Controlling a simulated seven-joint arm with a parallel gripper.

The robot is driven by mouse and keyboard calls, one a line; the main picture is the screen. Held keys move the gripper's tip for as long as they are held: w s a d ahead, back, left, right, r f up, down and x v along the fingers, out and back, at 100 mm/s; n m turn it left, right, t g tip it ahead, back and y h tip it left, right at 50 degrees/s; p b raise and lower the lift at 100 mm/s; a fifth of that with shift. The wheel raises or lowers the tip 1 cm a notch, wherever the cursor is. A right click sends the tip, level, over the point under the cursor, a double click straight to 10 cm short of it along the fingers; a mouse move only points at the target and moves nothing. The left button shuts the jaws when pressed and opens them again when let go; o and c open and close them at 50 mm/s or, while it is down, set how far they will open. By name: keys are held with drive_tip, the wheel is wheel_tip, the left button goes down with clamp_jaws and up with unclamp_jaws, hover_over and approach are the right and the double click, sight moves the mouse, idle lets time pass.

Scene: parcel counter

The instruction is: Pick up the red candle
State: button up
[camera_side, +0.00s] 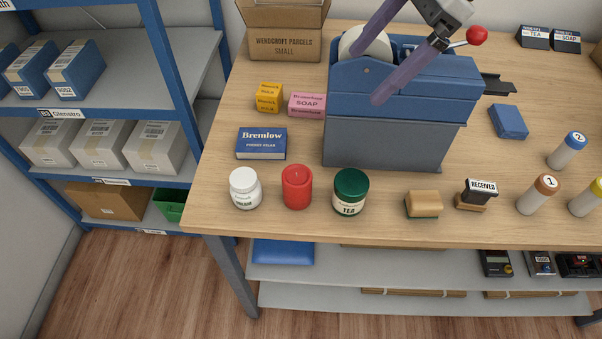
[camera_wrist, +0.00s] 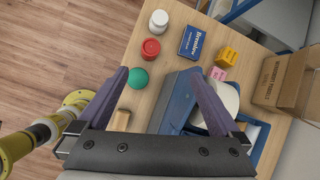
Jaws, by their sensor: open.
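The red candle (camera_side: 297,187) stands upright near the table's front edge in the side view, between a white jar (camera_side: 245,188) and a green tea jar (camera_side: 350,193). It also shows in the wrist view (camera_wrist: 150,49), beyond my fingertips, with the green lid (camera_wrist: 138,78) nearer to me. My gripper (camera_side: 368,68) is high over the blue tape dispenser (camera_side: 395,130), behind and right of the candle in the side view. In the wrist view its two purple fingers (camera_wrist: 157,74) are spread wide apart with nothing held between them.
A blue Bremlow box (camera_side: 261,144), a yellow box (camera_side: 269,98) and a pink soap box (camera_side: 307,104) stand behind the candle. A sponge (camera_side: 423,204) and a RECEIVED stamp (camera_side: 477,195) are to the right. The tall dispenser stands close behind the green jar.

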drive_tip(key=s+a+f+m+g, duration=0.1)
drive_tip(key=a+f, duration=0.2)
drive_tip(key=a, duration=0.2)
approach(299, 173)
drive_tip(key=x, duration=0.8)
drive_tip(key=shift+a+f, duration=0.15)
drive_tip(key=shift+f, duration=0.2)
drive_tip(key=shift+s+x, duration=0.2)
drive_tip(key=shift+x, duration=2.45)
drive_tip(key=shift+c, duration=0.2)
drive_tip(key=c, duration=1.4)
drive_tip(key=shift+c, duration=0.6)
drive_tip(key=shift+r, duration=0.15)
